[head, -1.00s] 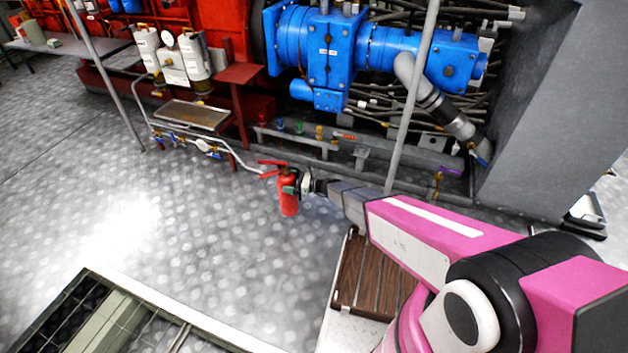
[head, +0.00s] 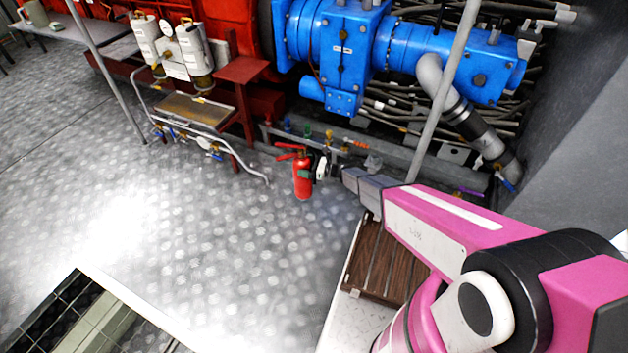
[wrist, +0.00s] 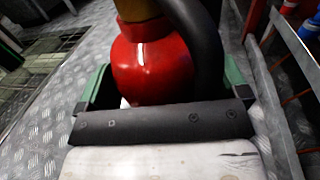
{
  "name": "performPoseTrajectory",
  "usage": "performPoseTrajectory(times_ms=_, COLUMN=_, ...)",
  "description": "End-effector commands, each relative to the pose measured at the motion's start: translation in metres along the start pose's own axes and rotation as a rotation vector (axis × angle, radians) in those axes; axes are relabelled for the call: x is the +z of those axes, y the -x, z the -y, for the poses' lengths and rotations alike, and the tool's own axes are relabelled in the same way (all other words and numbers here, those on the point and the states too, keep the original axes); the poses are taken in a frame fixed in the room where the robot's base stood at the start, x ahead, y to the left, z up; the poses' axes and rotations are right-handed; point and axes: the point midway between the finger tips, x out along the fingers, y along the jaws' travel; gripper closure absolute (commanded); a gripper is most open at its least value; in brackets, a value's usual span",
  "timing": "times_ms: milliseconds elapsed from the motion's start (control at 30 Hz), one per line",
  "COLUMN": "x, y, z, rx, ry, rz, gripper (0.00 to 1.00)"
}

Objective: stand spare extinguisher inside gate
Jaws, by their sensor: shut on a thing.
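A red fire extinguisher (head: 302,176) is held upright, or nearly so, by my gripper (head: 306,174) in the head view, over the metal floor in front of the machinery. I cannot tell whether its base touches the floor. In the wrist view the extinguisher's red body (wrist: 150,62) stands between my green fingers (wrist: 172,92), with a black hose beside it. No gate is clearly made out; a grey slanted post (head: 447,85) stands in front of the blue machine, and another post (head: 107,72) stands farther left.
A blue machine (head: 345,55) and a red engine frame lie behind. A drip tray (head: 195,108) with low pipes and valves is left of the extinguisher. A slatted wooden pallet (head: 385,262) is beside my arm. Open floor (head: 200,240) lies front left, up to a pit frame.

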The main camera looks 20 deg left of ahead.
Motion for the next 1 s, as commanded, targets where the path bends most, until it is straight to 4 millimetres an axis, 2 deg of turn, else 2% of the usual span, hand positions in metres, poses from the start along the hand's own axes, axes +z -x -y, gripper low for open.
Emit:
performPoseTrajectory(times_ms=600, x=-0.052, y=0.034, z=0.084, rx=-0.001, ry=0.000, rz=0.007, gripper=0.81)
performPoseTrajectory(times_ms=800, x=-0.062, y=0.042, z=0.099, rx=-0.001, ry=0.000, rz=0.007, gripper=0.81)
performPoseTrajectory(times_ms=1000, x=-0.065, y=0.044, z=0.103, rx=0.000, ry=0.000, rz=0.007, gripper=0.81)
